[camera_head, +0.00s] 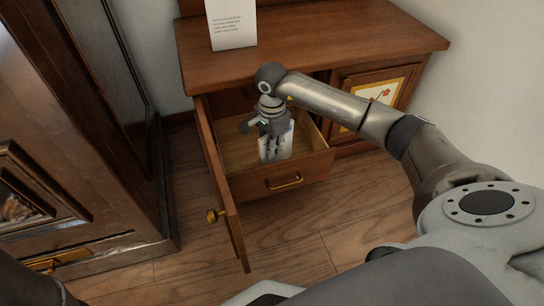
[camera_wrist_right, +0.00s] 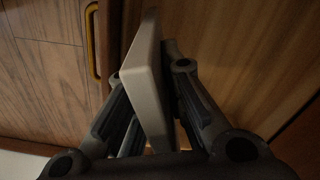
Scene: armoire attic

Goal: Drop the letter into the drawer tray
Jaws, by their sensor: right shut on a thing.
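The letter (camera_head: 287,143), a pale flat piece, is held upright in my right gripper (camera_head: 272,132) in the head view. Gripper and letter appear over or inside the open drawer tray (camera_head: 312,167), behind its front panel. I cannot tell whether the letter touches the drawer floor. In the right wrist view the letter (camera_wrist_right: 147,85) stands edge-on between the two fingers of my right gripper (camera_wrist_right: 150,72), which is shut on it. Part of the letter is hidden behind the fingers. My left gripper is not in view.
The drawer belongs to a wooden cabinet (camera_head: 300,40). An open cabinet door (camera_head: 222,170) with a brass knob stands left of the drawer. A white printed card (camera_head: 231,25) stands on the cabinet top. A dark armoire (camera_head: 70,150) fills the left side. Floor in front is clear.

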